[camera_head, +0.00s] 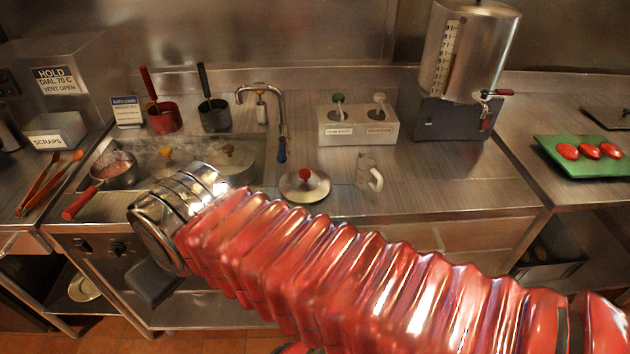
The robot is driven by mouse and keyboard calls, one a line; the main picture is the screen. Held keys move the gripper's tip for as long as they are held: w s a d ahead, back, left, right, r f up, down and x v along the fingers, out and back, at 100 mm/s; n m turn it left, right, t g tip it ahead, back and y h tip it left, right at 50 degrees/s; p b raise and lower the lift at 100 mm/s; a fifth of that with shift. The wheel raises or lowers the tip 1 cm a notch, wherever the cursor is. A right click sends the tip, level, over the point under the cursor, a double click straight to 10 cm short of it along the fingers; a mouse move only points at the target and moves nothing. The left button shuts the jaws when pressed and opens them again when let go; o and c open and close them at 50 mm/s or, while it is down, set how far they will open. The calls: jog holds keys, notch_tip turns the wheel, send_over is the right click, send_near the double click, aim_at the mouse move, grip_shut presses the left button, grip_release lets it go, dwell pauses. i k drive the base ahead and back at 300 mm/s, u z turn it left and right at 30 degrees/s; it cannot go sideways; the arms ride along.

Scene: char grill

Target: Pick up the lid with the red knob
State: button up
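The lid with the red knob (318,188) is a round, shiny metal lid lying on the steel counter, right of the sunken well and left of a pale jug. Its red knob (304,173) points up and is unobstructed. My arm, in red ribbed sleeve, crosses the front from the lower right. Its metal end (165,220) is left of the lid, over the counter's front edge and apart from the lid. A dark grey block shows below that end; I cannot tell whether it is part of my gripper. The fingertips cannot be made out.
Lids with a yellow knob (168,155) and a dark knob (228,151) sit in the well. A tap (280,115) stands behind the red-knobbed lid. The pale jug (368,173) is close on its right. A red-handled pan (115,172) is at left. Counter is clear right of the jug.

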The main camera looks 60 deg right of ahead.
aim_at(301, 185)
jog(key=z, duration=1.3)
